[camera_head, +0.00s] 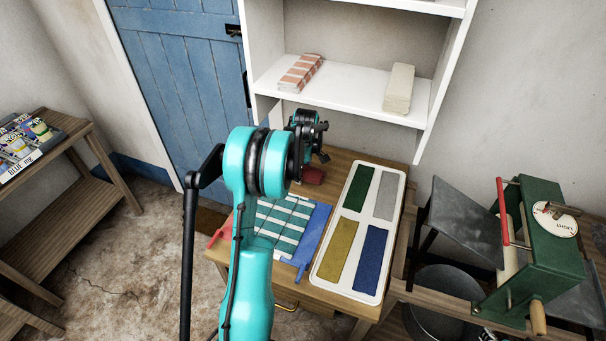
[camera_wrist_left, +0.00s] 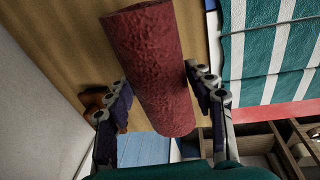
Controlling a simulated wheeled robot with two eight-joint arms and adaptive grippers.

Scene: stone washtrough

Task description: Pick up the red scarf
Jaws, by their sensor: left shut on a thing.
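The red scarf (camera_wrist_left: 155,65) is a rough dark red roll. It sits between the two fingers of my left gripper (camera_wrist_left: 162,98) in the left wrist view, and the gripper is shut on it. In the head view, part of the red scarf (camera_head: 313,175) shows beside my left gripper (camera_head: 316,158) over the back of the wooden table. I cannot tell whether the roll touches the table top. My left arm hides part of the table. My right gripper is not in view.
The wooden table (camera_head: 338,160) also holds a teal and white striped cloth (camera_head: 285,220), a blue cloth (camera_head: 313,240), red cloth (camera_head: 221,232) at the left edge and a white tray (camera_head: 347,213) with four coloured panels. A white shelf (camera_head: 345,92) stands behind. A green device (camera_head: 540,250) stands right.

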